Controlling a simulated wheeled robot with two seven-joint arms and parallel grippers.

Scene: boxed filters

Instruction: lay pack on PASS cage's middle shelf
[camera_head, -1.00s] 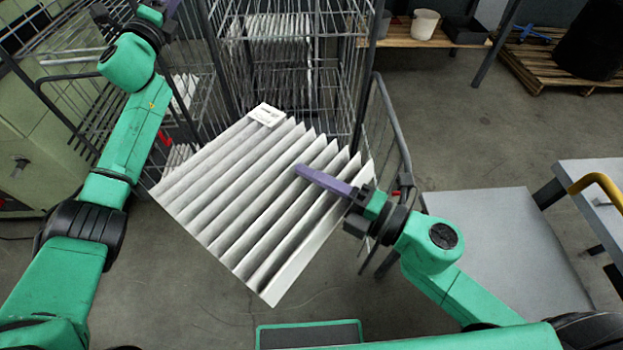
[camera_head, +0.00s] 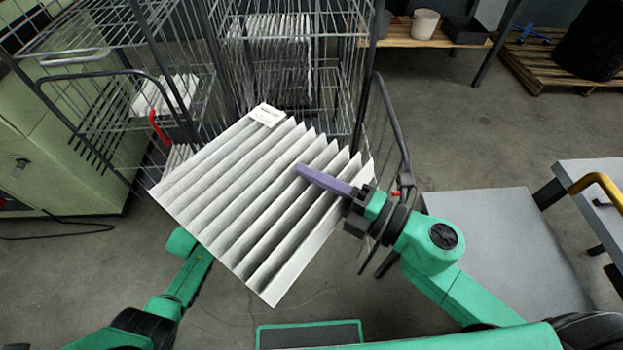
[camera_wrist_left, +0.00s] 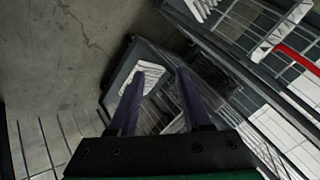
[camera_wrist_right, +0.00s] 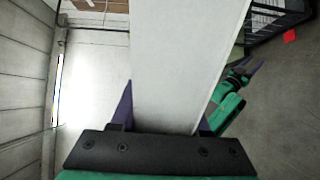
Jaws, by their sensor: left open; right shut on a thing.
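The pack (camera_head: 255,200) is a white pleated filter panel with a small label at its top corner. My right gripper (camera_head: 325,182) is shut on its right part and holds it tilted in front of the cages. In the right wrist view the pack (camera_wrist_right: 185,60) runs up between the fingers. My left gripper is hidden behind the pack in the head view; the left wrist view shows its fingers (camera_wrist_left: 158,90) apart and empty. Two wire cages stand behind: a middle one (camera_head: 367,70) holding pleated packs, and a left one (camera_head: 150,35) with a red handle. I cannot read a PASS sign.
An open wire door (camera_head: 400,140) stands right of the middle cage. A grey platform (camera_head: 500,245) with a yellow rail is at the right. A wooden shelf with a white bucket (camera_head: 425,23) and a pallet (camera_head: 540,70) lie behind. Floor between is clear.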

